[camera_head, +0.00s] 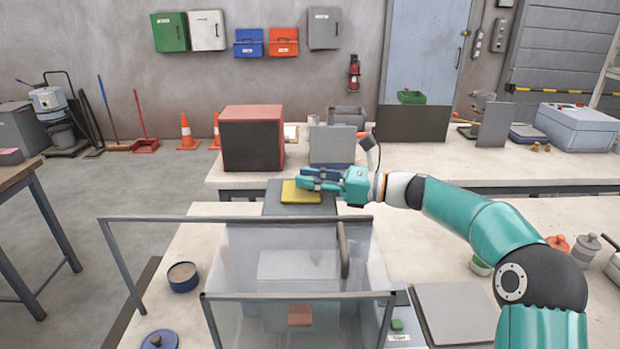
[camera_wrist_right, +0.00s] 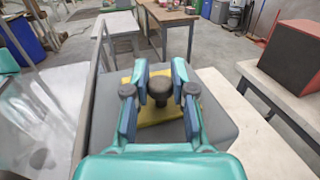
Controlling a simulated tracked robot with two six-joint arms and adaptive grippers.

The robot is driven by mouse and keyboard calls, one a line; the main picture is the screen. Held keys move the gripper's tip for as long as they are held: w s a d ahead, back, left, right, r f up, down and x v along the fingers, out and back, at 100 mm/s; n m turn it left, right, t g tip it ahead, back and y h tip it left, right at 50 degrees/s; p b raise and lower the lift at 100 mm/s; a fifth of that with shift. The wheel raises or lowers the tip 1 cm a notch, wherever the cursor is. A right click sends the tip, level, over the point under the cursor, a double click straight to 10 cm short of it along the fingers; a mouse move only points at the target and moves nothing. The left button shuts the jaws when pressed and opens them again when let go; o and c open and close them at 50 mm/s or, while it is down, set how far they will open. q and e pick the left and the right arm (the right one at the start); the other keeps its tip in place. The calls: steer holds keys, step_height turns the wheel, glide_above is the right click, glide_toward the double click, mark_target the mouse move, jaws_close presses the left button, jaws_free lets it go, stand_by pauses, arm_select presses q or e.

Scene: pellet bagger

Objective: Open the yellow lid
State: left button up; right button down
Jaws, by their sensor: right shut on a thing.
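The yellow lid (camera_head: 293,194) is a flat square plate on top of a grey housing behind the clear-walled machine. In the right wrist view the yellow lid (camera_wrist_right: 156,115) shows beneath a dark round knob (camera_wrist_right: 160,88). My right gripper (camera_head: 308,179) reaches in from the right, just over the lid. Its two blue-padded fingers (camera_wrist_right: 160,72) stand on either side of the knob and are shut on it. The lid looks flat on the housing. The knob is hidden by the fingers in the head view. My left gripper is not in view.
A clear-walled enclosure with a grey frame (camera_head: 300,296) stands in front of the lid. A red box with a dark front (camera_head: 252,140) stands on the back table. A blue round container (camera_head: 183,277) sits on the bench at left. My right arm spans the right side.

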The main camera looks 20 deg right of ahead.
steer(key=s+d+p, duration=0.2)
steer(key=d, duration=0.4)
steer(key=shift+d, duration=0.4)
steer(key=c, duration=0.9)
jaws_free()
steer(key=shift+c, duration=0.2)
steer(key=v, duration=1.2)
steer(key=shift+f, duration=0.15)
